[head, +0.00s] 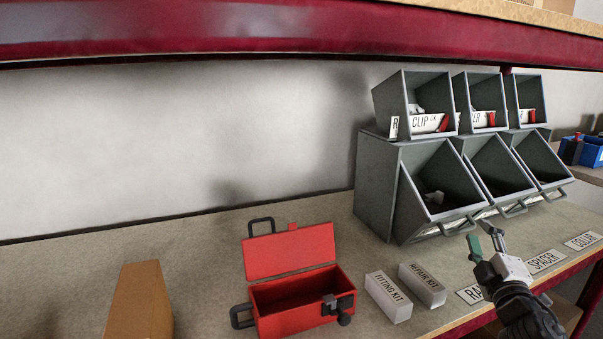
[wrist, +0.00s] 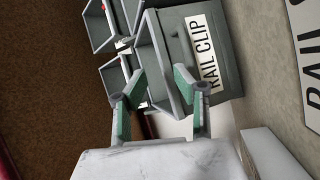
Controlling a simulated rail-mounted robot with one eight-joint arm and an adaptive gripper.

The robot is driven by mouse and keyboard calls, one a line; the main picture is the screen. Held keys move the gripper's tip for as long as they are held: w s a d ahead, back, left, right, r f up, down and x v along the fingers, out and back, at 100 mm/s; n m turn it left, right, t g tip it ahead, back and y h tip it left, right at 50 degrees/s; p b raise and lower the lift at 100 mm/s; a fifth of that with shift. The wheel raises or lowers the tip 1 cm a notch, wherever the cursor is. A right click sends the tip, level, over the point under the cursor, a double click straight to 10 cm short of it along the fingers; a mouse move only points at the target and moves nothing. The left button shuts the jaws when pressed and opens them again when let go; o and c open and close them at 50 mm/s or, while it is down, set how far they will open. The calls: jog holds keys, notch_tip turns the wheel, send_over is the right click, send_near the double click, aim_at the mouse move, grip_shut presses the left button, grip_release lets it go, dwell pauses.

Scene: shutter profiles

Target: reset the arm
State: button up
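My gripper (head: 485,241) is at the right of the head view, in front of the grey bins and above the front edge of the bench. In the wrist view its two green-padded fingers (wrist: 160,95) stand apart with nothing between them, so it is open and empty. The bin labelled RAIL CLIP (wrist: 222,70) lies ahead of the fingers in the wrist view. The rest of my arm is mostly out of view.
Grey bins (head: 375,185) stand in two rows at the right. An open red toolbox (head: 290,252), a FITTING KIT box (head: 388,297), a REPAIR KIT box (head: 422,285) and a brown box (head: 140,300) sit on the bench (head: 205,260). A red-edged shelf (head: 250,28) runs overhead.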

jog(key=s+a+r+m+g+h+p, duration=0.25)
jog(key=a+r+m+g+p, duration=0.2)
jog(key=r+m+p, duration=0.35)
jog(key=s+a+m+g+y+p, duration=0.5)
jog(key=s+a+g, duration=0.3)
jog(key=s+a, duration=0.8)
jog(key=shift+f+y, duration=0.4)
jog(key=shift+y, duration=0.25)
jog(key=shift+a, duration=0.2)
